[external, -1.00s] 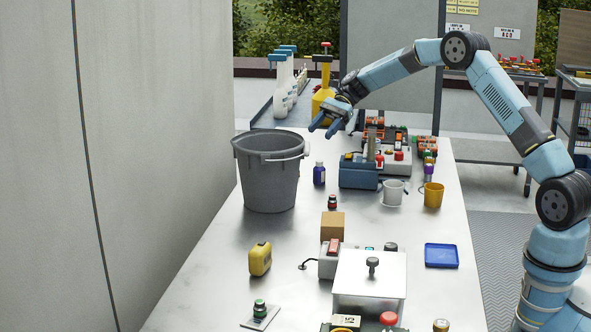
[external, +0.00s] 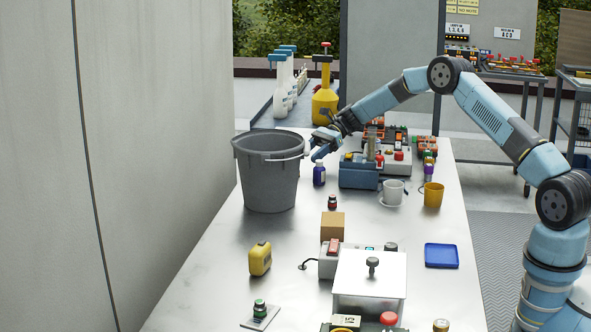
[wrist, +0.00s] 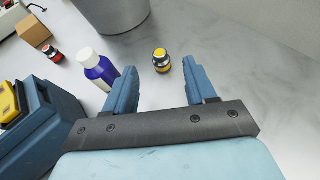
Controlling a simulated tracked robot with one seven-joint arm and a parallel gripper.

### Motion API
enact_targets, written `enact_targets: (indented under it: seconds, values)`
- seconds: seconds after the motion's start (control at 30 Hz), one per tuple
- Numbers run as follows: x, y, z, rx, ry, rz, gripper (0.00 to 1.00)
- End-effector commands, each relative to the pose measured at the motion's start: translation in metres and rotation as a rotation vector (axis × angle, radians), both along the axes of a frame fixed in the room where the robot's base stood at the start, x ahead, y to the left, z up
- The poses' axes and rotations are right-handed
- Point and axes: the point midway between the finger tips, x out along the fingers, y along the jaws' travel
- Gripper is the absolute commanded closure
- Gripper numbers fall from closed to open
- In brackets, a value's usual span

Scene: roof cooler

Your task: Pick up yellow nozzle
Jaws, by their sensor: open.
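A small round piece with a yellow top (wrist: 162,60), dark sides and a yellow band stands on the metal table in the wrist view. It looks like the yellow nozzle, though its shape is too small to be sure. It lies just beyond and between the fingertips of my gripper (wrist: 161,72), which is open and empty. In the external view my gripper (external: 321,150) hangs low beside the grey bucket (external: 268,190), above the purple bottle in the picture. I cannot make out the yellow-topped piece there.
The purple bottle (wrist: 98,68) with a white cap stands close to the left finger. A blue toolbox (wrist: 38,112) is at the left. A red-topped button (wrist: 51,53) and a cardboard box (wrist: 33,30) lie farther off. The table right of the yellow-topped piece is clear.

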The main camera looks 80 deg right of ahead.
Motion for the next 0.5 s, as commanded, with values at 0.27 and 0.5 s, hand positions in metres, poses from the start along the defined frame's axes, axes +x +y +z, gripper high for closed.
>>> enact_targets:
  seconds: [0.27, 0.5]
  values:
    - [0.007, 0.01, -0.006, -0.001, 0.001, 0.0, 0.44]
    - [0.023, 0.031, -0.018, 0.001, 0.001, 0.001, 0.44]
